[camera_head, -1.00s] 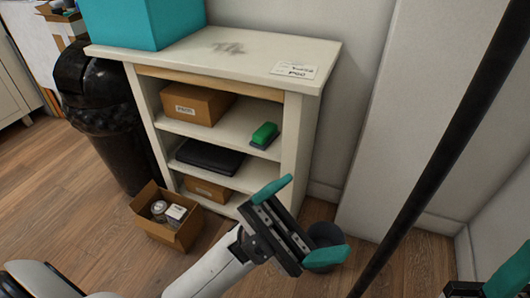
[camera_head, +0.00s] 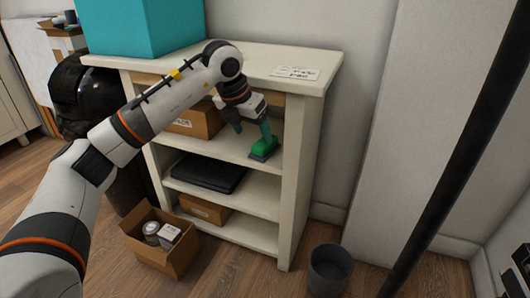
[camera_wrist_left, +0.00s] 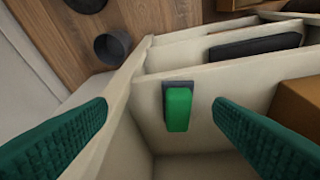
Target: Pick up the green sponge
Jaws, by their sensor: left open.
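The green sponge (camera_head: 262,147), a green block with a dark grey base, lies on the upper inner shelf of the white shelf unit, near its right wall. My left gripper (camera_head: 252,134) reaches into that compartment from the front, with its teal fingers down at the sponge. In the left wrist view the green sponge (camera_wrist_left: 179,108) shows between the two spread fingers of the left gripper (camera_wrist_left: 165,130), with a gap on each side. The left gripper is open and empty. A finger hides part of the sponge in the head view. My right gripper is not seen clearly in these views.
The white shelf unit (camera_head: 296,190) has a right wall close to the sponge. A cardboard box (camera_head: 195,122) stands left on the same shelf, and a black flat case (camera_head: 207,173) lies below. An open carton (camera_head: 160,255) and a grey bin (camera_head: 330,270) stand on the floor.

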